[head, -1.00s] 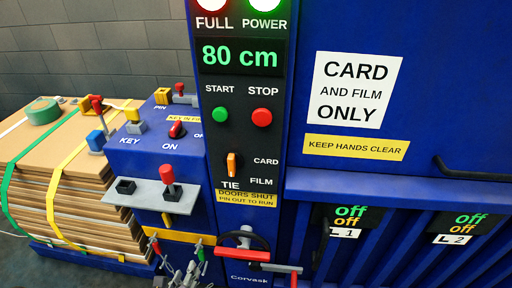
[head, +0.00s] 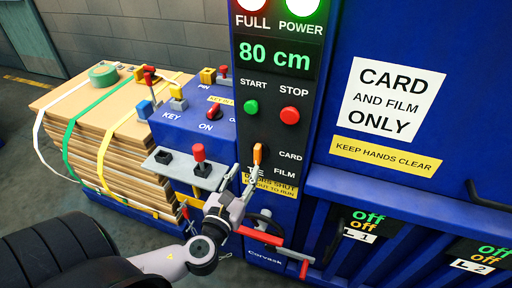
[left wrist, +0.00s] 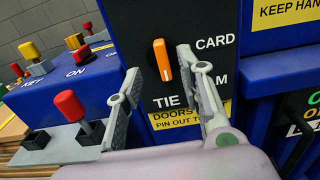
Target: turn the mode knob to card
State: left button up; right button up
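The mode knob (head: 257,153) is a narrow orange handle on the machine's black panel, standing nearly upright. It shows larger in the left wrist view (left wrist: 162,60). Its labels are CARD (left wrist: 215,43) at upper right, FILM at lower right, partly hidden by a finger, and TIE (left wrist: 171,102) below. My left gripper (head: 248,172) is at the panel just below the knob. In the left wrist view its open fingers (left wrist: 159,72) stand either side of the knob, with nothing held; contact is not clear. My right gripper is not in view.
Green START (head: 251,107) and red STOP (head: 289,115) buttons are above the knob. A red-knobbed lever (head: 199,153) stands on a grey plate to the left. A handle with a red bar (head: 262,237) is below. Strapped card bales (head: 110,140) stand far left.

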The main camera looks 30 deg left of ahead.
aim_at(256, 151)
pick_arm(q)
jog(key=p+x, duration=0.1)
jog(key=x, duration=0.7)
jog(key=shift+p, duration=0.4)
jog(key=shift+w+a, duration=0.2)
jog(key=shift+w, duration=0.3)
jog(key=shift+c, duration=0.4)
grip_shut()
